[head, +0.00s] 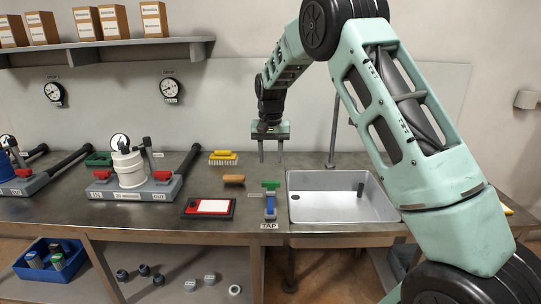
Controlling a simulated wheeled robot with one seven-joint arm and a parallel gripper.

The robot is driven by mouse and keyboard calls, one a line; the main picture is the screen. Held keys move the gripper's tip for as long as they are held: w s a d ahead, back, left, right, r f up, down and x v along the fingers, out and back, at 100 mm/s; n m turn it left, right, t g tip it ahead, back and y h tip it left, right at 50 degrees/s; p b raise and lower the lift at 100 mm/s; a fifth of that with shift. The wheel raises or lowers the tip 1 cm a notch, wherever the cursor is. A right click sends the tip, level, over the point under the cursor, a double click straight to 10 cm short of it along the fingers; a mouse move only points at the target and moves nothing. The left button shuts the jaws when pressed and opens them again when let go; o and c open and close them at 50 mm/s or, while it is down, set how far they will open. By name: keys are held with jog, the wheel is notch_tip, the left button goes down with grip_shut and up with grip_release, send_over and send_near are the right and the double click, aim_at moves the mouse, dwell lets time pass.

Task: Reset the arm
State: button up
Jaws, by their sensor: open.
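My gripper (271,150) hangs at the end of my pale green arm, pointing down. Its two fingers are apart with nothing between them. It is above the back of the metal workbench (330,158), left of the sink's rear edge. The fingers appear clear of the bench top.
A sink (325,207) is set into the bench. Left of it are a green-and-blue tap (270,205), a wooden-backed brush (233,180), a yellow brush (223,157), a red-framed tablet (209,207) and a manifold (128,180) with red valves. A shelf (110,48) holds boxes.

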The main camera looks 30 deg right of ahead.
dwell(0.3)
jog(key=s+a+r+n+y, duration=0.15)
jog(key=s+a+n, duration=0.25)
jog(key=s+a, duration=0.6)
jog(key=s+a+r+n, duration=0.3)
jog(key=s+a, duration=0.3)
jog(key=a, duration=0.8)
jog(key=s+a+f+n, duration=0.1)
jog(key=s+a+n, duration=0.1)
jog(key=s, duration=1)
jog(key=s+a+f+n, duration=0.1)
jog(key=s+n, duration=0.4)
jog(key=s, duration=0.6)
jog(key=shift+s+a+n+h, duration=0.35)
jog(key=shift+a+h, duration=0.1)
jog(key=shift+a, duration=0.4)
